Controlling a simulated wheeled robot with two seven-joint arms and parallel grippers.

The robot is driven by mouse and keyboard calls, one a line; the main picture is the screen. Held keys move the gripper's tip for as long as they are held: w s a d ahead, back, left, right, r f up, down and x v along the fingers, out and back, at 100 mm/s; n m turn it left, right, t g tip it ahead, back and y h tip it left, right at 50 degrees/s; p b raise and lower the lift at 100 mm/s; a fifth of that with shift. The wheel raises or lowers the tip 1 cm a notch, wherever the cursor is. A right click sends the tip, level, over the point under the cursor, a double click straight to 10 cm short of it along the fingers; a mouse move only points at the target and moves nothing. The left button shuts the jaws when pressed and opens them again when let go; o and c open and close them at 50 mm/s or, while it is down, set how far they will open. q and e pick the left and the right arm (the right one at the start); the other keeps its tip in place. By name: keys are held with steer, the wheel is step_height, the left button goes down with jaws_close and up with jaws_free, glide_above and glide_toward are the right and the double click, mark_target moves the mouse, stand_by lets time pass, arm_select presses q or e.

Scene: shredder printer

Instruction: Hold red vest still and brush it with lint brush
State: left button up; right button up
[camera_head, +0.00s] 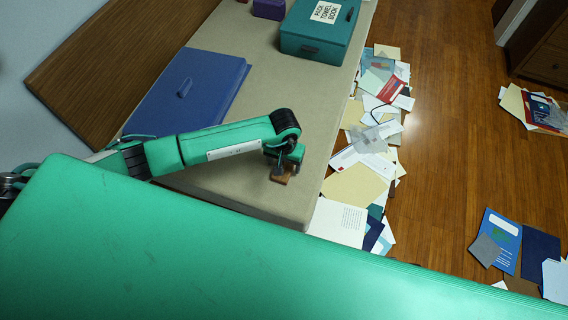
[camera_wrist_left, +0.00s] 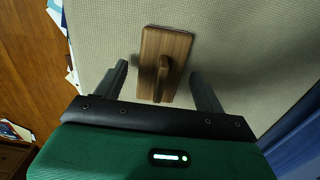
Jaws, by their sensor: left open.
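A wooden brush (camera_head: 287,179) with a raised handle lies on the beige tabletop, below my left gripper (camera_head: 282,162). In the left wrist view the brush (camera_wrist_left: 176,46) lies between the two fingers of my left gripper (camera_wrist_left: 160,70). The fingers are open, one to each side of it, with gaps visible. Whether the fingertips are down beside the handle or above it, I cannot tell. No red vest shows in either view. My right gripper is not in view.
A blue flat case (camera_head: 205,80) lies on the table (camera_head: 285,100) behind my left arm. A teal box (camera_head: 320,30) and a purple box (camera_head: 269,8) stand at the far end. Papers (camera_head: 362,185) litter the wooden floor to the right.

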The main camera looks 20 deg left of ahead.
mark_target(283, 163)
arm_select(q)
step_height(283, 163, up, 12)
steer(key=shift+s+r, duration=0.15)
